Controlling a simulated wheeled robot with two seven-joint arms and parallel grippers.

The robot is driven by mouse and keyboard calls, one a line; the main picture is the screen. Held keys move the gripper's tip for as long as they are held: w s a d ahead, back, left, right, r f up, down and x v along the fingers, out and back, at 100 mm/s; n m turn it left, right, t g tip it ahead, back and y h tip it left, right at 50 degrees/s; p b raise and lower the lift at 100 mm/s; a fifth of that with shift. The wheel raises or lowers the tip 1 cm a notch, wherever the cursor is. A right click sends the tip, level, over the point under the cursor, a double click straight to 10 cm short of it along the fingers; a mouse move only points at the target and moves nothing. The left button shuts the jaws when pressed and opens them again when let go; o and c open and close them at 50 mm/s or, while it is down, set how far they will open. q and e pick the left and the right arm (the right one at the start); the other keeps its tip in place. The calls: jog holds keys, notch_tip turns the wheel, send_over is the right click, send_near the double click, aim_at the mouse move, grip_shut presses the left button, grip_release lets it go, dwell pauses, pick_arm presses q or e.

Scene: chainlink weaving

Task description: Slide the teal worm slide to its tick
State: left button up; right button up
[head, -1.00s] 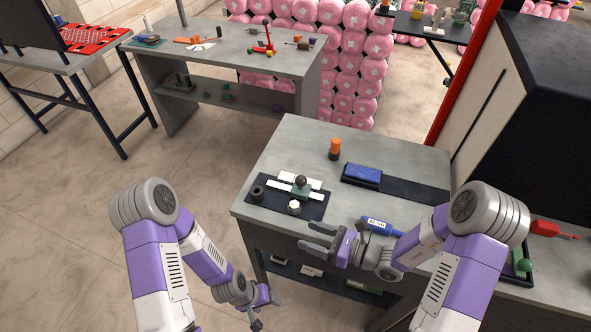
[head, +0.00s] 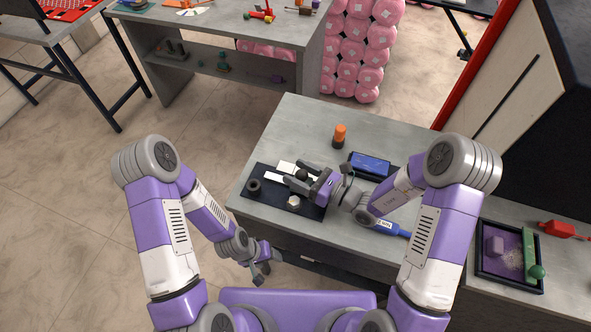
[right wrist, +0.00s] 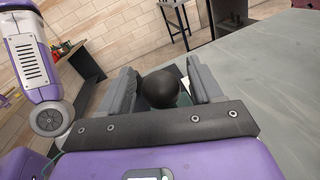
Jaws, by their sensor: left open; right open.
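The teal worm slide is mostly hidden in the head view behind my right gripper (head: 297,175). It sits by white strips (head: 274,178) on a black base plate (head: 268,202). Its round dark knob (right wrist: 160,88) stands between my right gripper's open fingers (right wrist: 160,76) in the right wrist view, with a finger on each side. I cannot tell whether either finger touches it. The tick cannot be made out. My left gripper (head: 261,264) is open and empty, low beside the table's front left, away from the slide.
A dark ring (head: 253,187) and a white hex knob (head: 293,203) are on the plate. An orange-topped cylinder (head: 339,135), a blue-screened device (head: 370,165) and a blue tool (head: 391,229) are on the grey table (head: 290,125). A tray (head: 483,273) is at the right.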

jog(key=shift+w+a, duration=0.3)
jog(key=shift+a, duration=0.25)
grip_shut()
